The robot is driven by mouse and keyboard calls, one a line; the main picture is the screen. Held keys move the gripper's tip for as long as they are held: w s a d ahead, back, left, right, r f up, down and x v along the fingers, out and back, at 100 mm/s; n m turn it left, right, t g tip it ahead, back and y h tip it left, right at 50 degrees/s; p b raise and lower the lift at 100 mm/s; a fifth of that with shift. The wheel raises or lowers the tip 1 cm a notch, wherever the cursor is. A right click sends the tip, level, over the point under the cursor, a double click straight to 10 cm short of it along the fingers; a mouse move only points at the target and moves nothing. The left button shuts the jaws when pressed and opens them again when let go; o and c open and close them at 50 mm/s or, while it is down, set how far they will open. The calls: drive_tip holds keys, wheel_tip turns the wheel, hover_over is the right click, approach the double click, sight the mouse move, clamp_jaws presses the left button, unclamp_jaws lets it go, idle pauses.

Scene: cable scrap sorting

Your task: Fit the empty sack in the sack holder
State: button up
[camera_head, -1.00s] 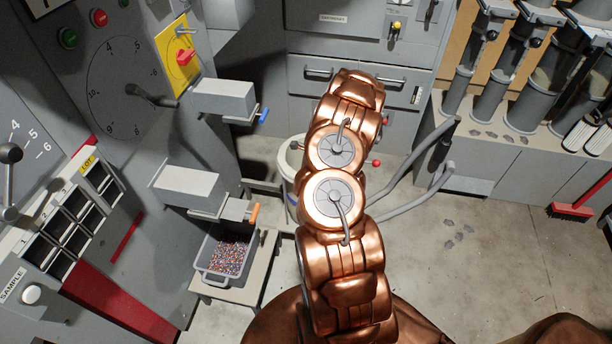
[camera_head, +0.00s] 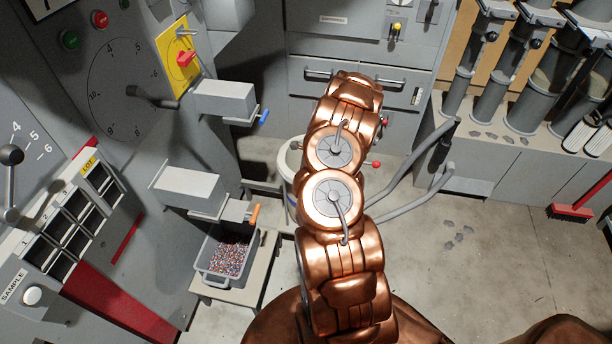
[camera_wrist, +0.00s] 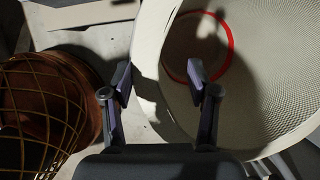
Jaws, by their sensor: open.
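In the wrist view, a large pale round thing with an open mouth, a woven-looking wall and a red ring inside (camera_wrist: 262,75) fills the right side. It may be the empty sack, but I cannot be sure. My gripper (camera_wrist: 160,82) is open, and the pale rim appears between its two fingers; I cannot tell if they touch it. In the head view my copper arm hides my gripper. A white round container (camera_head: 287,178) shows partly behind the arm, and a red knob (camera_head: 376,164) sticks out on the right. I cannot make out the sack holder for certain.
A grey bin of coloured granules (camera_head: 228,258) sits on a small stand at left. Grey machine cabinets with drawers and levers stand left and behind. Grey hoses (camera_head: 425,165) curve right of my arm. A red brush (camera_head: 570,212) is at far right.

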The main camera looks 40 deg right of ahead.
drive_tip(key=shift+s+d+r, duration=0.15)
drive_tip(key=shift+d+r, duration=0.05)
drive_tip(key=shift+r, duration=0.4)
drive_tip(key=v, duration=1)
drive_tip(key=shift+s+r, duration=0.2)
drive_tip(key=shift+r, duration=0.1)
